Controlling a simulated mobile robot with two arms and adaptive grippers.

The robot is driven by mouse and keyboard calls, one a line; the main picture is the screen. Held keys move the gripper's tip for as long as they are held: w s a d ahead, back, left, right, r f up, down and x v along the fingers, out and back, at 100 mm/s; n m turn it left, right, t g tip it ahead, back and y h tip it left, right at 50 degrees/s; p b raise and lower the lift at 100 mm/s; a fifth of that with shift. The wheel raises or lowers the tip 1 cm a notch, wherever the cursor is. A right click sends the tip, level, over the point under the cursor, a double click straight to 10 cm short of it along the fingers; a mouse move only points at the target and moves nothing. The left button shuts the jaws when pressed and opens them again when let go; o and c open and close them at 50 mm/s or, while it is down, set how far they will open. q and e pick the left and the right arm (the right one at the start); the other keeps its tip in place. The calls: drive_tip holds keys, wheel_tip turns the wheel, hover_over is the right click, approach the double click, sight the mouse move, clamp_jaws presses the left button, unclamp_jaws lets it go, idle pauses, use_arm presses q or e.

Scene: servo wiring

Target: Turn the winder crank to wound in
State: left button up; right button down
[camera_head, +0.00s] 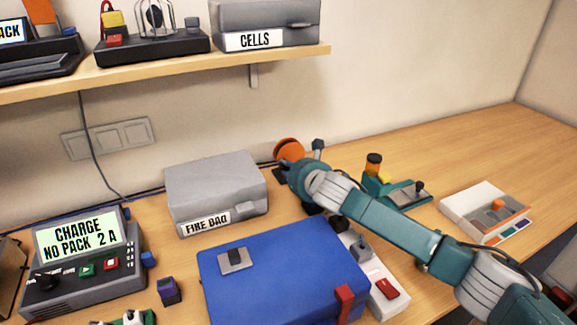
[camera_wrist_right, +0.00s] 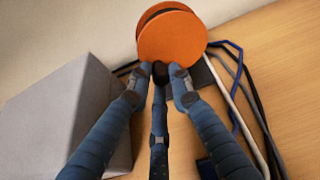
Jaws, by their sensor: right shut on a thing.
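The winder shows as an orange disc (camera_head: 289,149) on a dark base at the back of the bench, against the wall. In the right wrist view its orange reel (camera_wrist_right: 172,42) is large and near. My right gripper (camera_wrist_right: 163,82) is just in front of the reel, its fingers closed around a small dark knob (camera_wrist_right: 160,70), apparently the crank's handle. The fingers and my wrist hide most of the crank. In the head view my right arm reaches in from the lower right and covers part of the winder. My left gripper is not in view.
A grey box labelled FIRE BAG (camera_head: 216,185) stands close left of the winder. A blue case (camera_head: 285,265) lies in front. A teal device (camera_head: 400,192) and a white tray (camera_head: 485,212) stand right. Blue, white and black cables (camera_wrist_right: 240,110) run beside the winder.

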drive_tip(key=r+m+p, duration=0.1)
drive_tip(key=p, duration=0.1)
drive_tip(key=m+y+p, duration=0.1)
drive_tip(key=shift+w+d+r+p, duration=0.2)
drive_tip(key=shift+r+p, duration=0.15)
drive_tip(key=shift+p, duration=0.05)
drive_tip(key=shift+d+r+m+g+y+p, duration=0.1)
drive_tip(key=shift+m+g+y+p, duration=0.1)
drive_tip(key=shift+m+y+p, duration=0.35)
drive_tip(key=shift+d+r+m+g+y+p, duration=0.1)
drive_tip(key=shift+m+g+y+p, duration=0.2)
drive_tip(key=shift+m+p, duration=0.35)
drive_tip(key=c, duration=1.8)
unclamp_jaws()
drive_tip(key=shift+w, duration=0.1)
drive_tip(key=shift+o, duration=0.8)
drive_tip(key=shift+f, duration=0.15)
